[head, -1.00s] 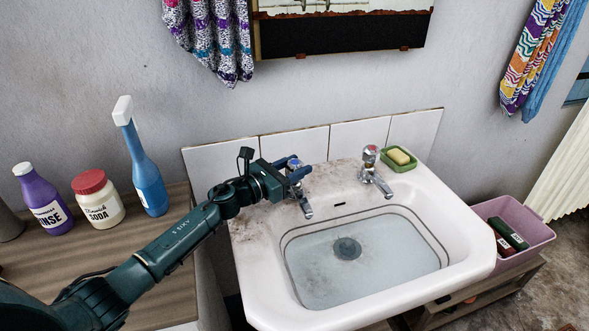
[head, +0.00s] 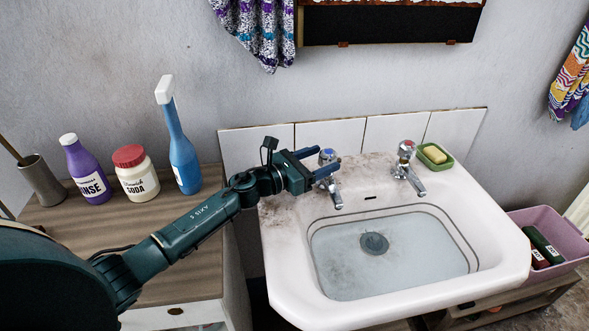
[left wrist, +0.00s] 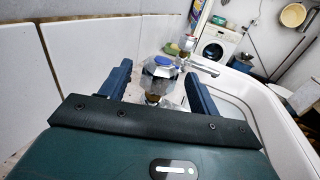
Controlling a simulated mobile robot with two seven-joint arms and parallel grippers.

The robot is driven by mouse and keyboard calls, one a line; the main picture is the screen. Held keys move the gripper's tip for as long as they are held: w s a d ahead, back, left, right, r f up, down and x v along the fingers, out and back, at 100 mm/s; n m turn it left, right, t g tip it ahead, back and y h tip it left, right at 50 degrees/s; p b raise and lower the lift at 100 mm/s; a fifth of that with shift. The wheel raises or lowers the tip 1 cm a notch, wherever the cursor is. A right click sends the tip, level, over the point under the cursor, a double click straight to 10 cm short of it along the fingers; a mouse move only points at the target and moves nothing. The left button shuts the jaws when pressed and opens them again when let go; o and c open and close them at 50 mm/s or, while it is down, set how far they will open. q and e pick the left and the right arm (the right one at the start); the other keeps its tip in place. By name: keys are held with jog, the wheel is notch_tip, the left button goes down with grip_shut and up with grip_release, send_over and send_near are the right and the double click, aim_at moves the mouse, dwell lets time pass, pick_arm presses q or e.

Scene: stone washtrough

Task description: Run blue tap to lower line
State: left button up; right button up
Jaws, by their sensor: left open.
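The blue-capped tap (head: 328,157) stands at the back left of the white basin (head: 290,290), its spout over the bowl; no stream shows from it. My left gripper (head: 317,163) is open at the tap's head, coming from the left. In the left wrist view the tap (left wrist: 159,70) sits between my two spread fingers, with gaps at both sides. The bowl holds a pale blue-grey surface (head: 400,265) that looks like water. A dark line (head: 461,232) runs round the bowl wall above it. My right gripper does not show.
A red-capped tap (head: 406,152) and a green soap dish (head: 436,157) are at the back right of the basin. A pink crate (head: 555,237) sits at right.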

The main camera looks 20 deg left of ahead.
pick_arm(q)
jog(key=b+v, duration=0.1)
jog(key=v, duration=0.9)
jog(key=shift+s+a, duration=0.2)
dwell(0.9)
